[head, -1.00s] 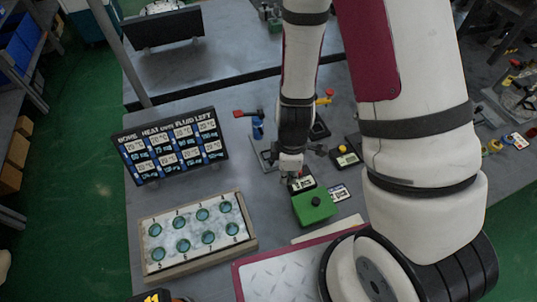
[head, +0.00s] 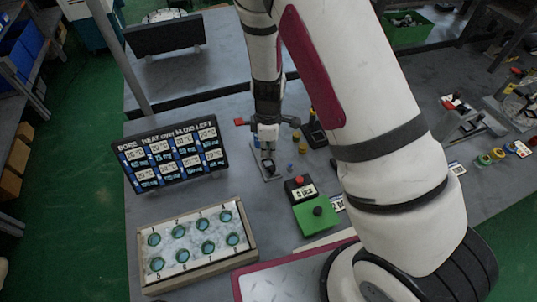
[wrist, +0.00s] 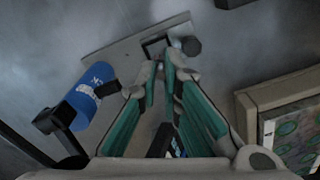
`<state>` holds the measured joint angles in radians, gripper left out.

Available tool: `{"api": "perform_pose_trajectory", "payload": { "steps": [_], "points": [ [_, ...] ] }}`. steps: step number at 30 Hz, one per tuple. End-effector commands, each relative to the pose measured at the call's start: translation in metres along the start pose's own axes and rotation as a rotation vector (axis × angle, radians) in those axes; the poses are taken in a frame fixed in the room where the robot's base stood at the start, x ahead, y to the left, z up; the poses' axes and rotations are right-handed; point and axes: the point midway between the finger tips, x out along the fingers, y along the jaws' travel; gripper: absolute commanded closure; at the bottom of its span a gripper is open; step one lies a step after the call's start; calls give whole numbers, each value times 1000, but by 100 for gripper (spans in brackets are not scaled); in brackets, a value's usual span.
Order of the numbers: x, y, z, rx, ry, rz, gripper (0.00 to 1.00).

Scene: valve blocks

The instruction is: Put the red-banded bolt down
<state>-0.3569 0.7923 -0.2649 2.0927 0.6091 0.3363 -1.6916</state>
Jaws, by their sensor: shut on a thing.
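My gripper (head: 268,143) points down over a grey bracket plate (head: 261,166) in the head view. In the wrist view its green-lined fingers (wrist: 163,88) are close together, shut on a slim dark thing, taken to be the red-banded bolt. Its red band is hidden or too small to make out. I cannot tell whether the held thing touches the plate.
A blue can (wrist: 92,92) with a black handle stands close left of the fingers. The numbered block with several round ports (head: 197,242), the sign board (head: 171,154) and a green box (head: 316,214) stand nearby. Small yellow and blue parts lie right of my gripper.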

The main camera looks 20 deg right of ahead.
Motion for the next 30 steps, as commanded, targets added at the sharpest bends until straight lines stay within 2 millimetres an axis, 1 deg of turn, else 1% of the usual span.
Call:
{"api": "perform_pose_trajectory", "payload": {
  "steps": [2, 10, 13, 23, 24, 25, 30],
  "points": [
    [2, 2, 0, 0, -1, 0, 100],
    [31, 1, 0, 2, -1, -1, 100],
    [35, 1, 0, 0, 0, -1, 100],
    [38, 2, 0, 0, -1, -1, 100],
    [38, 2, 0, 0, -1, 0, 86],
    [38, 2, 0, 0, -1, 0, 85],
    [37, 2, 0, 0, 0, 0, 85]
  ]
}}
